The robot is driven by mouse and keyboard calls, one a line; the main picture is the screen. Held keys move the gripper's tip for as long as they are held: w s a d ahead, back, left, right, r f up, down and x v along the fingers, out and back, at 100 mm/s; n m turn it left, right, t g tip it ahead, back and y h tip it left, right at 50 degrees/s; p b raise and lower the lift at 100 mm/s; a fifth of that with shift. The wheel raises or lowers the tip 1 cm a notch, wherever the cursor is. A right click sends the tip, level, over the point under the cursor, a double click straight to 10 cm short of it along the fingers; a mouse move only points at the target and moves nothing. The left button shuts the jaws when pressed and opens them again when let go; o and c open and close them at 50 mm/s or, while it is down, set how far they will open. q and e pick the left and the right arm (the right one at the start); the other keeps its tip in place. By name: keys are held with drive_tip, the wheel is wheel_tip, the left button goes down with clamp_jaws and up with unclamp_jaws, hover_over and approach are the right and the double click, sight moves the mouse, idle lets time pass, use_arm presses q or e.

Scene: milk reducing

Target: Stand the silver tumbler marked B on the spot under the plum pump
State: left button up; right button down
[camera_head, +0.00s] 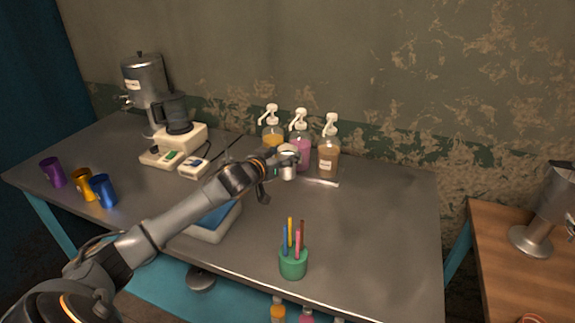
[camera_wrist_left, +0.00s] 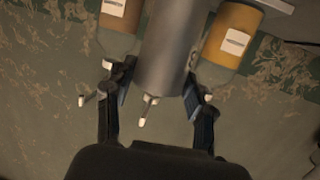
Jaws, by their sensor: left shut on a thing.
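My left gripper (camera_head: 277,168) is shut on a silver tumbler (camera_head: 288,171), just in front of the pump bottles. In the left wrist view the gripper's fingers (camera_wrist_left: 160,88) flank the tumbler (camera_wrist_left: 167,50). I cannot read a letter on it. The plum pump bottle (camera_head: 304,153) is the middle one, partly behind the tumbler in the head view. In the wrist view the tumbler covers most of that bottle, with a white nozzle (camera_wrist_left: 145,112) showing past it. The spot under the plum pump is hidden. I cannot tell whether the tumbler touches the surface. My right gripper is out of view.
A yellow pump bottle (camera_head: 272,136) and a brown one (camera_head: 328,160) flank the plum one. Purple (camera_head: 53,173), orange (camera_head: 83,184) and blue (camera_head: 103,190) cups stand at left. A green pencil cup (camera_head: 293,264) stands near the front edge. The table's right side is clear.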

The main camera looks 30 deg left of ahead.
sight(284, 169)
use_arm(q)
drive_tip(key=shift+w+d+f, duration=0.15)
drive_tip(key=shift+w+f, duration=0.5)
drive_tip(key=shift+f, duration=0.1)
wheel_tip(284, 169, down, 3)
drive_tip(key=o, duration=1.3)
drive_tip(key=shift+f, duration=0.15)
